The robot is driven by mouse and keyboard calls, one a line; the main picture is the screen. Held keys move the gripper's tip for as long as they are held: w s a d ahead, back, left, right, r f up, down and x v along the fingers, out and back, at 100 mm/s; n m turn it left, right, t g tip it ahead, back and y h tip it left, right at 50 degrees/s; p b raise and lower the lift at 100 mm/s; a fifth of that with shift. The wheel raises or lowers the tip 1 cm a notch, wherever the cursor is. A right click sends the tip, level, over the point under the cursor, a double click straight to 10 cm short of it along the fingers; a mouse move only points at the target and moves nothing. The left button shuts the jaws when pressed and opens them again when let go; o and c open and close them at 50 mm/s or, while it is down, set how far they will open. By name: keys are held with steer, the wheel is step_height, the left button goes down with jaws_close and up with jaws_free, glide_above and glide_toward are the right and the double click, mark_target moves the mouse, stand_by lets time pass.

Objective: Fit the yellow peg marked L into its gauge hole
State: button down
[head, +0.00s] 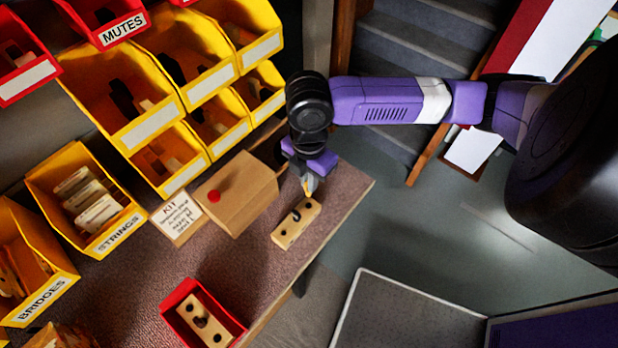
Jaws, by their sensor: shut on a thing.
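My gripper (309,180) points down over the bench near its right edge. It is shut on a yellow peg (308,190), of which only a small part shows below the fingers. No mark on the peg can be read. A pale wooden gauge block (285,237) lies on the bench just below the gripper in the picture. It has dark holes, and a dark shape near its middle that may be a hole or a peg. The peg tip is close to the block's upper end; I cannot tell whether it touches or enters a hole.
A wooden box (237,192) with a red knob stands left of the gripper, beside a KIT card (176,215). A red tray (169,318) holds another holed block (193,310). Yellow bins (128,133) fill the back left. Bench (262,285) is clear between block and tray.

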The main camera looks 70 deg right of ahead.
steer(key=shift+f+b, duration=1.45)
steer(key=shift+f, duration=0.7)
steer(key=shift+f+b, duration=1.65)
steer(key=shift+f, duration=0.5)
steer(key=c, duration=1.5)
jaws_free()
steer(key=shift+o, duration=0.2)
steer(key=shift+r, duration=0.15)
step_height(320, 180, up, 8)
steer(key=shift+f, duration=0.2)
